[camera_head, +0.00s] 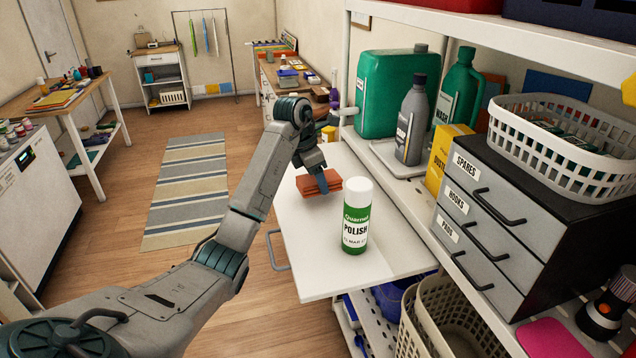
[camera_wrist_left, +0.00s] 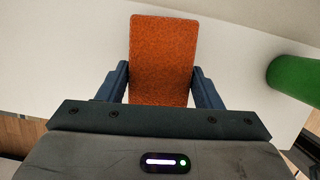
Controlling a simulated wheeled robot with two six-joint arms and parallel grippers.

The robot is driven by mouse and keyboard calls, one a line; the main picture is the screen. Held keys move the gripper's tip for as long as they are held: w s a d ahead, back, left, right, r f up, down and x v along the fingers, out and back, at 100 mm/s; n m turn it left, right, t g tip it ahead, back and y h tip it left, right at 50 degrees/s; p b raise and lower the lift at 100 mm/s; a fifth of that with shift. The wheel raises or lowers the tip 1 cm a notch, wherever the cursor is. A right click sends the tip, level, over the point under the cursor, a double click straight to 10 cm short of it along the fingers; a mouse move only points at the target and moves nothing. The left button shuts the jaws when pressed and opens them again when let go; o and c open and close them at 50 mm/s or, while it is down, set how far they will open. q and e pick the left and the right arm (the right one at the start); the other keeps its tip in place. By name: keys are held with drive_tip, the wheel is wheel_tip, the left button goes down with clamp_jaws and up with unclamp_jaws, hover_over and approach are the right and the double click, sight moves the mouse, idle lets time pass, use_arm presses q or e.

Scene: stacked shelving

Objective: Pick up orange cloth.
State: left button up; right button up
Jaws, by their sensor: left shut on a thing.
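The orange cloth (camera_head: 312,185) is a folded stack on the white pull-out board. My left gripper (camera_head: 322,182) reaches down over it from behind and above. In the left wrist view the cloth (camera_wrist_left: 163,60) lies between the two blue fingers of the gripper (camera_wrist_left: 163,85), which are shut on its sides. The cloth seems to be at the board's surface; any gap beneath it cannot be told. My right gripper is not in view.
A white and green polish can (camera_head: 356,218) stands upright on the white board (camera_head: 305,255), right of the cloth. Grey and green bottles (camera_head: 411,120) stand on the shelf behind. A grey drawer unit (camera_head: 480,220) and white basket (camera_head: 560,160) are at right.

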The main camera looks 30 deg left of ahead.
use_arm(q)
drive_tip(key=s+p, duration=0.1)
drive_tip(key=s, duration=0.1)
drive_tip(key=s+d+p, duration=0.1)
drive_tip(key=s, duration=0.1)
drive_tip(key=s+d+r+p, duration=0.1)
drive_tip(key=s, duration=0.1)
drive_tip(key=shift+s+r+p, duration=0.1)
drive_tip(key=shift+s+p, duration=0.2)
drive_tip(key=shift+p, duration=0.1)
drive_tip(key=s+d, duration=0.1)
drive_tip(key=s, duration=0.3)
drive_tip(key=s+d+p, duration=0.1)
drive_tip(key=s, duration=0.2)
drive_tip(key=shift+d+r, duration=0.15)
drive_tip(key=shift+d, duration=0.2)
drive_tip(key=shift+s+d, duration=0.15)
drive_tip(key=shift+s, duration=0.2)
drive_tip(key=shift+o, duration=0.7)
drive_tip(key=shift+c, duration=0.3)
